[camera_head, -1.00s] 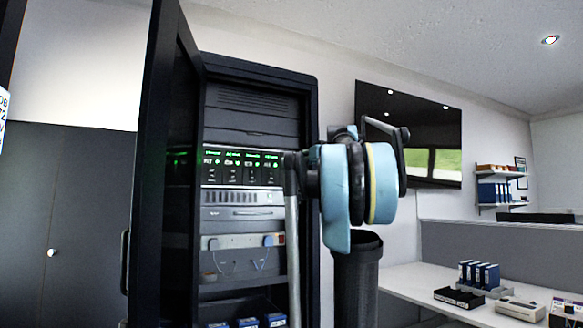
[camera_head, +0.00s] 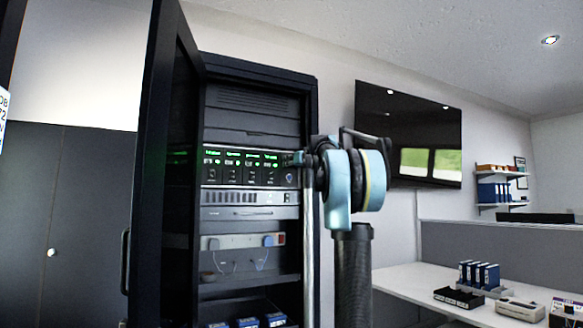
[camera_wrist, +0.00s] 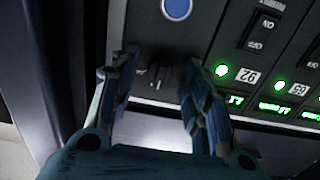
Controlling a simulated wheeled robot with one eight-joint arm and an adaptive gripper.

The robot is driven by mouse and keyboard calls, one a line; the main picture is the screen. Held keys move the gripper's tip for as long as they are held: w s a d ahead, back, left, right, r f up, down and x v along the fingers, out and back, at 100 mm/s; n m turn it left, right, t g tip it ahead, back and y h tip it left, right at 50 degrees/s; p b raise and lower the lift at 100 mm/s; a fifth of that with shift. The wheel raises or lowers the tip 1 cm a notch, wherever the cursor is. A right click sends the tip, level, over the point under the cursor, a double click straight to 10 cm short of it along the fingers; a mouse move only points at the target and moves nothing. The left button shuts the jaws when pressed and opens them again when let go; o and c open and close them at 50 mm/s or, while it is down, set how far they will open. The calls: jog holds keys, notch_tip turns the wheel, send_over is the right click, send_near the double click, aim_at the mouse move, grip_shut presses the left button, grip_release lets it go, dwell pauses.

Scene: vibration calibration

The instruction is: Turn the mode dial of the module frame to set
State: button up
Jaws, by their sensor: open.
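The module frame (camera_head: 232,172) is a dark panel with a row of green-lit units in the rack. A small dark knob, apparently the mode dial (camera_wrist: 158,74), sits on this face below the button. My gripper (camera_wrist: 160,64) is open, with one finger on each side of the knob. I cannot tell whether the fingers touch it. In the head view my gripper (camera_head: 294,159) is at the frame's right end, and the dial is hidden there.
The rack's open door (camera_head: 163,170) stands to the left. The rack's right side post (camera_head: 310,100) is close to my arm. A desk (camera_head: 415,285) is at the right.

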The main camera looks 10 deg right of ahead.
jog(key=shift+w, duration=0.1)
grip_shut()
jog(key=shift+m, duration=0.3)
jog(key=m, duration=1.1)
jog(key=shift+d+f, duration=0.1)
jog(key=shift+d, duration=0.1)
jog(key=shift+m, duration=0.3)
dwell(0.4)
grip_release()
